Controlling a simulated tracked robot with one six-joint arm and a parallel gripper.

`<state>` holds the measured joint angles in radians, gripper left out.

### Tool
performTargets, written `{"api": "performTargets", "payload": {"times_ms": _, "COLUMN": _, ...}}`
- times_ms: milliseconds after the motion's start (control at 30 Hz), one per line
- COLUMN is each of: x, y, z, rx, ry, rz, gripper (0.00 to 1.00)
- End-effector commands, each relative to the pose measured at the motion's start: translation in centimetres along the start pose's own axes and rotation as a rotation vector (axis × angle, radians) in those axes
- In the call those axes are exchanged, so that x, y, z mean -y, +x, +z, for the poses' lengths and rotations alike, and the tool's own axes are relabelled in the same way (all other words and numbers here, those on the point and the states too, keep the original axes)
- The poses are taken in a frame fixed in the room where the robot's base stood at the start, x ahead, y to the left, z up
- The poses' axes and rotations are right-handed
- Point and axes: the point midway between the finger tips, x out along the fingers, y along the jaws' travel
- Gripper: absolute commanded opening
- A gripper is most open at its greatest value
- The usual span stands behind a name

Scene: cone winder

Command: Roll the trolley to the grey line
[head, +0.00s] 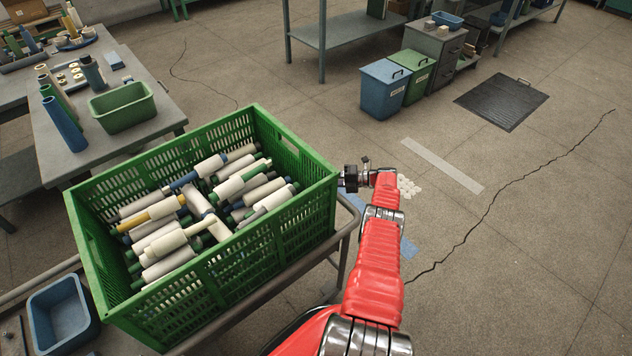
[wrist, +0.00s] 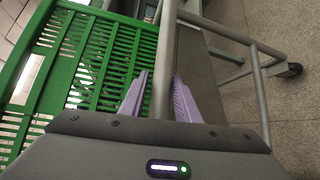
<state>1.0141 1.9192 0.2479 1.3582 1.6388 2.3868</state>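The trolley (head: 275,290) is a grey metal frame carrying a green slatted crate (head: 255,235) full of bobbins. Its handle bar also shows in the wrist view (wrist: 164,60). A pale grey line (head: 442,165) is on the floor, to the right of the trolley and beyond my gripper. My gripper (head: 350,178) is at the trolley's right end, beside the crate. In the wrist view its purple fingers (wrist: 159,88) stand on both sides of the bar, with narrow gaps showing, so it looks open around the bar. The fingertip contact is hard to see in the head view.
A long crack (head: 490,205) and a dark floor mat (head: 500,101) lie right. Blue (head: 383,88) and green (head: 412,75) bins stand behind the line. A workbench (head: 165,125) is left.

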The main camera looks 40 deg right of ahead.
Motion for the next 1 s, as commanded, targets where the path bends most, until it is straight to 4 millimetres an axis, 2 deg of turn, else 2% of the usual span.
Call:
{"api": "performTargets", "payload": {"times_ms": 133, "x": 0.0, "y": 0.3, "z": 0.0, "rx": -0.001, "ry": 0.0, "rz": 0.0, "gripper": 0.4}}
{"api": "performTargets", "payload": {"times_ms": 567, "x": -0.2, "y": 0.4, "z": 0.1, "rx": -0.002, "ry": -0.001, "rz": -0.001, "gripper": 0.4}}
{"api": "performTargets", "payload": {"times_ms": 1000, "x": -1.8, "y": 0.3, "z": 0.5, "rx": -0.004, "ry": -0.002, "rz": 0.0, "gripper": 0.4}}
